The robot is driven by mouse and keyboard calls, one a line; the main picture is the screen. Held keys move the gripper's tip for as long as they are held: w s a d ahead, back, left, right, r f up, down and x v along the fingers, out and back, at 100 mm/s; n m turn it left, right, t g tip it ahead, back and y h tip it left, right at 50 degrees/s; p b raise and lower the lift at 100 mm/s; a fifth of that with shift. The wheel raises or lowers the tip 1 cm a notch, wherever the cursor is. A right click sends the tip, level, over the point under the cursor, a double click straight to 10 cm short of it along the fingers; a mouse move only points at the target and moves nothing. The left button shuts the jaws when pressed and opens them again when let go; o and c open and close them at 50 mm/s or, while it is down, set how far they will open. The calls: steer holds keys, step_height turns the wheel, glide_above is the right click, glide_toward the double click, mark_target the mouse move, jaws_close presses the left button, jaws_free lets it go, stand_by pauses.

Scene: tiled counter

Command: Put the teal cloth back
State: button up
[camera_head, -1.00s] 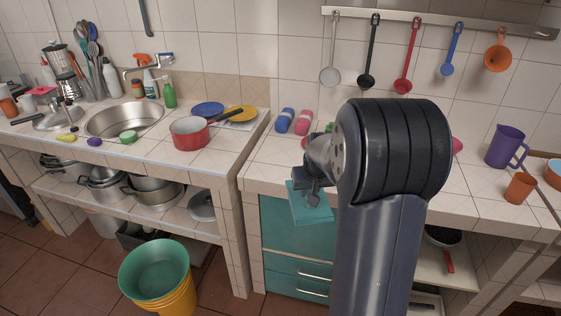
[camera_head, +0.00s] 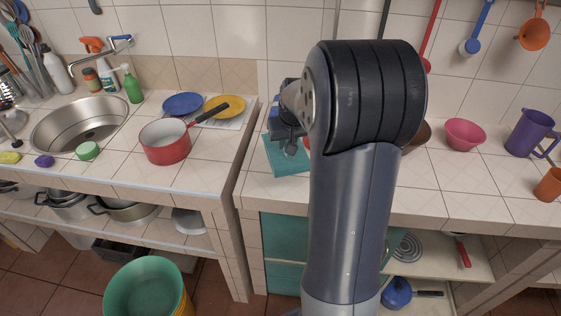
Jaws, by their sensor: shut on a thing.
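The teal cloth (camera_head: 287,162) shows as a flat square piece at the left end of the right-hand counter (camera_head: 262,190). My gripper (camera_head: 287,143) is directly above it and shut on it. I cannot tell whether the cloth touches the counter top or hangs just over it. My arm hides the counter to the right of the cloth and part of the gripper.
A red pot (camera_head: 166,143) stands on the left counter, with a blue plate (camera_head: 183,104) and a yellow plate (camera_head: 226,105) behind it. A pink bowl (camera_head: 464,134), a purple pitcher (camera_head: 530,133) and an orange cup (camera_head: 549,185) stand to the right. A gap separates the counters' fronts.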

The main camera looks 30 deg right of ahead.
step_height(320, 180, down, 8)
steer(key=shift+s+f+p, duration=0.1)
steer(key=shift+f+p, duration=0.15)
steer(key=shift+p, duration=0.15)
steer(key=o, duration=0.9)
steer(key=shift+f, duration=0.1)
steer(key=shift+s+r, duration=0.1)
steer(key=shift+r, duration=0.35)
steer(key=b+v, duration=0.1)
steer(key=v, duration=1)
steer(key=shift+s+r, duration=0.1)
steer(key=shift+r, duration=0.05)
